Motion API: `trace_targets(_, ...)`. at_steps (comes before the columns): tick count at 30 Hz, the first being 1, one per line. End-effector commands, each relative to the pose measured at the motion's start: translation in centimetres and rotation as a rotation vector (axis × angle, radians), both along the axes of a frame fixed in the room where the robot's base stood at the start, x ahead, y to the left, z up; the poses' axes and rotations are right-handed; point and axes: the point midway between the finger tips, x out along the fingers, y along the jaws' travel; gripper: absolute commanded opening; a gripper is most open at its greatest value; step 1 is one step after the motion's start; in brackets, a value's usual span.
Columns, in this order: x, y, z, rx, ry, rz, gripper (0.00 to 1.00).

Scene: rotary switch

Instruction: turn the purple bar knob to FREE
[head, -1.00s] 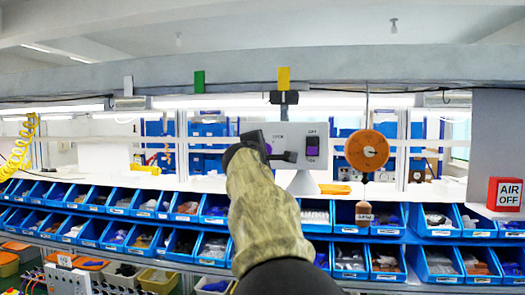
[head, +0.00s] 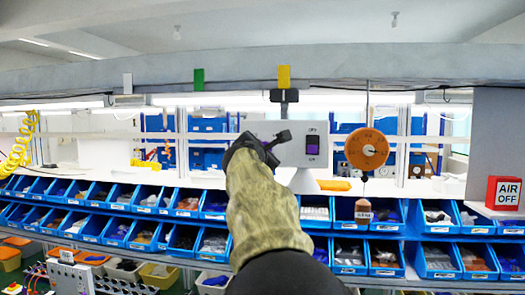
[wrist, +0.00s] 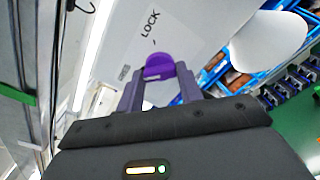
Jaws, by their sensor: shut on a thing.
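The purple bar knob (wrist: 158,67) sits on a pale panel and shows between my gripper's two fingers in the wrist view. My gripper (wrist: 160,78) is shut on it. The word LOCK is printed on the panel just beyond the knob; a smaller printed label to its left is too blurred to read. In the head view my gripper (head: 266,146) is at the left part of the white panel (head: 295,155), and my arm and gripper hide the knob there. I cannot see the word FREE in either view.
An orange round dial (head: 367,149) hangs to the right. Rows of blue bins (head: 440,235) run below. A red-and-white AIR OFF sign (head: 504,193) stands far right.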

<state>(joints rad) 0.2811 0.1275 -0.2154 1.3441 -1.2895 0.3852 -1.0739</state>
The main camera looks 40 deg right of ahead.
Motion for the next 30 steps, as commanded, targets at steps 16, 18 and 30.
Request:
trace_targets(16, 0.1, 0.0, -0.1, 0.002, 0.003, 0.000, 0.58)
trace_targets(18, 0.0, 0.0, -0.1, 0.000, 0.002, 0.000, 0.58)
trace_targets(30, -2.4, 2.9, -0.4, 0.001, -0.003, 0.004, 0.58)
